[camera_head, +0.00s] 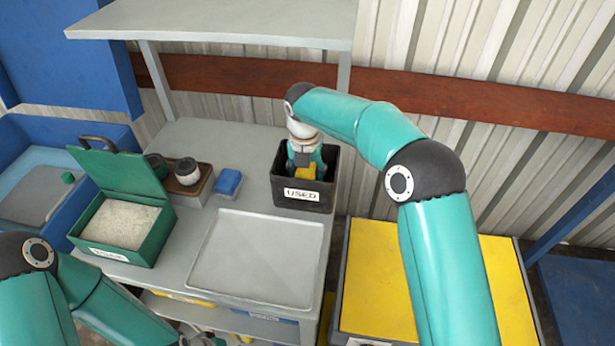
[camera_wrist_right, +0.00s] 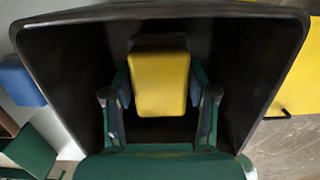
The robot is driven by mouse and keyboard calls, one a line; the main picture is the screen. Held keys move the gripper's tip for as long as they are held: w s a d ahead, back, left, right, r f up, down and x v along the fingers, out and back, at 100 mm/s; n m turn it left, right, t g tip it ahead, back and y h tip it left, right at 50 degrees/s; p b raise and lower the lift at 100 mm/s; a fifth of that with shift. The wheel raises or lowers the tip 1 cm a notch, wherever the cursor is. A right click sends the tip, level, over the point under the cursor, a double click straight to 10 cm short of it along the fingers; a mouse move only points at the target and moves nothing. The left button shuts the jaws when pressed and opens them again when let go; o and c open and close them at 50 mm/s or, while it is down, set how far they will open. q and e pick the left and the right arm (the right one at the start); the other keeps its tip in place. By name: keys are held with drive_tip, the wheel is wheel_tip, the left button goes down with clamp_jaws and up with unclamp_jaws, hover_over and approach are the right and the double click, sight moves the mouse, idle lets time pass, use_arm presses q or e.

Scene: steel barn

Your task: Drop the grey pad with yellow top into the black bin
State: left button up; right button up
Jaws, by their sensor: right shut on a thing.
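The grey pad with yellow top (camera_head: 305,173) is between the fingers of my right gripper (camera_head: 304,165), which is shut on it. In the right wrist view the yellow top of the pad (camera_wrist_right: 160,84) faces the camera, with a dark edge behind it, and the fingers (camera_wrist_right: 160,100) press its two sides. The black bin (camera_head: 304,202), labelled USED, stands at the back right of the grey bench. The gripper reaches down into the bin's mouth, and the bin's walls (camera_wrist_right: 70,80) surround the pad. The gap under the pad is too dark to judge. My left gripper is hardly visible at the bottom left.
A grey tray (camera_head: 257,262) lies in front of the bin. A shelf (camera_head: 215,18) overhangs the bench.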

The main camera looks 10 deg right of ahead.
sight(306, 173)
drive_tip(key=shift+f, duration=0.9)
drive_tip(key=shift+f, duration=0.6)
drive_tip(key=o, duration=1.2)
drive_tip(key=shift+o, duration=0.2)
drive_tip(key=r, duration=0.4)
drive_tip(key=s+r, duration=0.1)
drive_tip(key=r, duration=0.8)
drive_tip(key=shift+s+a+r, duration=0.1)
drive_tip(key=shift+s+a, duration=0.05)
drive_tip(key=shift+a, duration=0.15)
